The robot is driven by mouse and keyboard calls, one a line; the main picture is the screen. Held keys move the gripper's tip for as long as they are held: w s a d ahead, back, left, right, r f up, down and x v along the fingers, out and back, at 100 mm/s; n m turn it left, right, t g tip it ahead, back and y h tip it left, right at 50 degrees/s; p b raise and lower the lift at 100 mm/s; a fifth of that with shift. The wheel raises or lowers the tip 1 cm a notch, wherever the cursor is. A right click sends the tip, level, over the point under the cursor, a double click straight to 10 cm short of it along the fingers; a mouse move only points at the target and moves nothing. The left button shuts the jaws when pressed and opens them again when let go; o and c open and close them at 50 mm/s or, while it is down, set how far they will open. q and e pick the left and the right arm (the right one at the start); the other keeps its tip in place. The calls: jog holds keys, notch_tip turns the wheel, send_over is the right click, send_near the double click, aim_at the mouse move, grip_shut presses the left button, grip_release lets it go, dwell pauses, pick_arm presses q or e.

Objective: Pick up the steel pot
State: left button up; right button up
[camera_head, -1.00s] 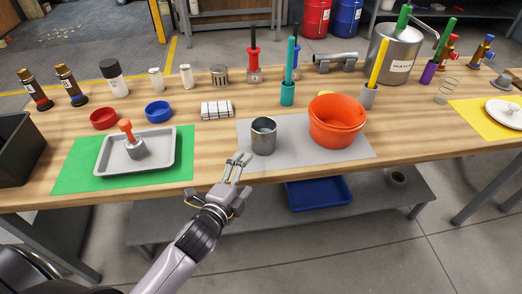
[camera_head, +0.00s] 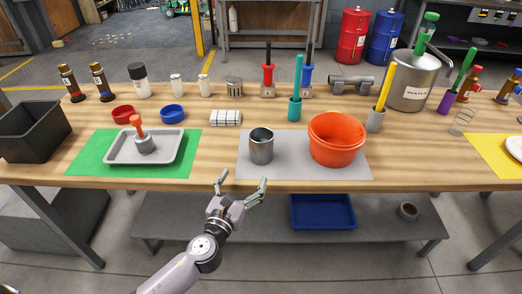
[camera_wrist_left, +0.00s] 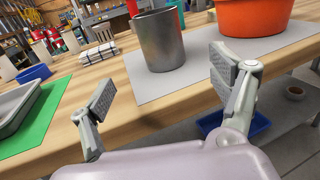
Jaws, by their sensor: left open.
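The steel pot (camera_head: 261,147) is a plain grey cylinder, open at the top. It stands upright on the grey mat (camera_head: 288,172), left of an orange bucket. It also shows in the left wrist view (camera_wrist_left: 159,40), ahead of the fingers and between them. My left gripper (camera_head: 242,184) is open and empty at the table's front edge, a little in front of the pot and not touching it. In the left wrist view its two fingers (camera_wrist_left: 168,92) are spread wide. My right gripper is not in view.
The orange bucket (camera_head: 336,140) stands close on the pot's right. A grey tray (camera_head: 125,158) lies on a green mat at left. A folded checked cloth (camera_head: 226,118) and a teal holder (camera_head: 295,108) are behind the pot. The wood left of the grey mat is clear.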

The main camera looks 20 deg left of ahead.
aim_at(257, 154)
pick_arm(q)
jog(key=w, duration=0.7)
jog(key=shift+w+d, duration=0.1)
jog(key=shift+d, duration=0.1)
jog(key=shift+w, duration=0.9)
jog(key=w, duration=0.5)
jog(key=shift+w+d, duration=0.15)
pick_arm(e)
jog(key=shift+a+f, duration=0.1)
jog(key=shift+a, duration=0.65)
pick_arm(q)
jog(key=shift+c, duration=0.3)
jog(key=c, duration=1.6)
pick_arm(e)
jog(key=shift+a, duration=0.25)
